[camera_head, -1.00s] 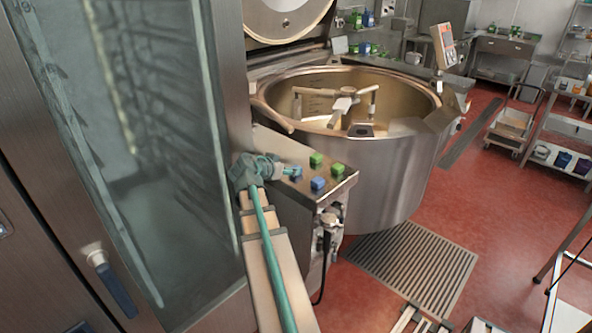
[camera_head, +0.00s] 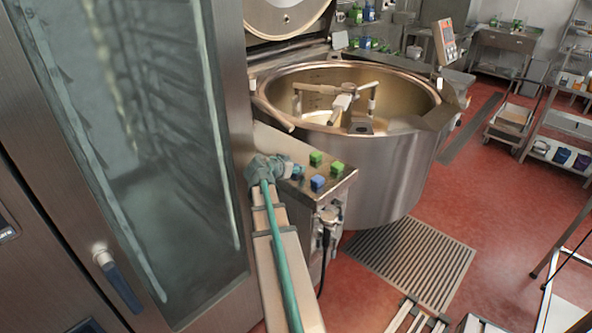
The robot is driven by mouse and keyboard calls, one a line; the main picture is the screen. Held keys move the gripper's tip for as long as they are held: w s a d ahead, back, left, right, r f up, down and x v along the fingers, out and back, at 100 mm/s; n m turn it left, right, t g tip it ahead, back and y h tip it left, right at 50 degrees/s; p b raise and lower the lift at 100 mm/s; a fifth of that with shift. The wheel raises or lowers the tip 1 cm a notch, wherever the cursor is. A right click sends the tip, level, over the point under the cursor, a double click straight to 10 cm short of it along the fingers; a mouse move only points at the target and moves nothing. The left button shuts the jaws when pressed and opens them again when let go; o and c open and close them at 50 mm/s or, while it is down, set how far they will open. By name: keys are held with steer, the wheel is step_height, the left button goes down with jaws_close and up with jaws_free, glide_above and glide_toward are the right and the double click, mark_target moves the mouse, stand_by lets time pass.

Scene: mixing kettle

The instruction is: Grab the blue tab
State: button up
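Two blue tabs stand on the metal ledge (camera_head: 327,168) beside the mixing kettle (camera_head: 375,165). The front blue tab (camera_head: 318,182) is in full view next to two green tabs. The other blue tab (camera_head: 297,171) is at the left, partly hidden by my gripper (camera_head: 290,170). My gripper is at the end of my arm, pointing right, at or very near this left blue tab. The fingers are small and overlap the tab, so I cannot tell whether they touch it or are open or shut.
Green tabs stand at the back (camera_head: 316,158) and right (camera_head: 337,167) of the ledge. A tall glass-doored cabinet (camera_head: 150,150) rises close on the left of my arm. A floor grate (camera_head: 412,262) lies in front of the kettle.

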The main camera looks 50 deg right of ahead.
steer(key=c, duration=0.6)
steer(key=shift+r, duration=0.1)
steer(key=shift+c, duration=0.2)
